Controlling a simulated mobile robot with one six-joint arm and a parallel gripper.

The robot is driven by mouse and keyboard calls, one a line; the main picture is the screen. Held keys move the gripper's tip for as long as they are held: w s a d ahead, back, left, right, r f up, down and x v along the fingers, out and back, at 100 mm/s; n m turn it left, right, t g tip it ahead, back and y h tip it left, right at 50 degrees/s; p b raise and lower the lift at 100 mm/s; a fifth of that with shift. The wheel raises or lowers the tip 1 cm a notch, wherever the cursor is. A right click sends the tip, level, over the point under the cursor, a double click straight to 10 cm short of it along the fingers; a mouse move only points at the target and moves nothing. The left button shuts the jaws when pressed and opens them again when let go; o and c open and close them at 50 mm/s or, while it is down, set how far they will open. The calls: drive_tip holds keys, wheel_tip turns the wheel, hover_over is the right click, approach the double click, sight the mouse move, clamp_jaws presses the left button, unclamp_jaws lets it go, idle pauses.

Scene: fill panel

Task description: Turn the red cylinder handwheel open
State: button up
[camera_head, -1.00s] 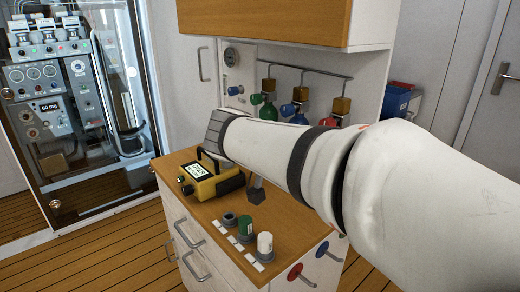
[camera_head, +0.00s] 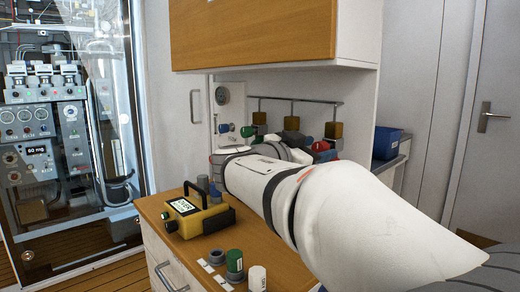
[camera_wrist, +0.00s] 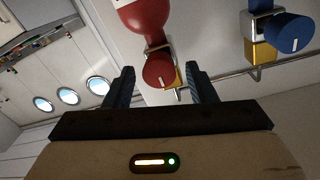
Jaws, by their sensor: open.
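The red handwheel (camera_wrist: 159,70) is a round knob with a pale mark on its face. It sits on the neck of the red cylinder (camera_wrist: 146,14), beside a brass-coloured block. In the wrist view my gripper (camera_wrist: 160,84) is open, with one dark finger on each side of the handwheel and a visible gap to both. I cannot tell how deep the wheel is between the fingers. In the head view the red handwheel (camera_head: 320,146) shows just past the end of my arm, which hides most of the cylinders.
The blue handwheel (camera_wrist: 288,31) is close on one side, and a grey pipe (camera_wrist: 225,78) runs behind the valves. Below my arm, the counter (camera_head: 155,208) holds a yellow meter (camera_head: 196,216) and several capped pieces. A wooden cabinet (camera_head: 255,32) hangs above.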

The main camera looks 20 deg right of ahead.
drive_tip(key=shift+w+d, duration=0.2)
drive_tip(key=shift+d, duration=0.5)
drive_tip(key=shift+c, duration=0.3)
drive_tip(key=c, duration=0.9)
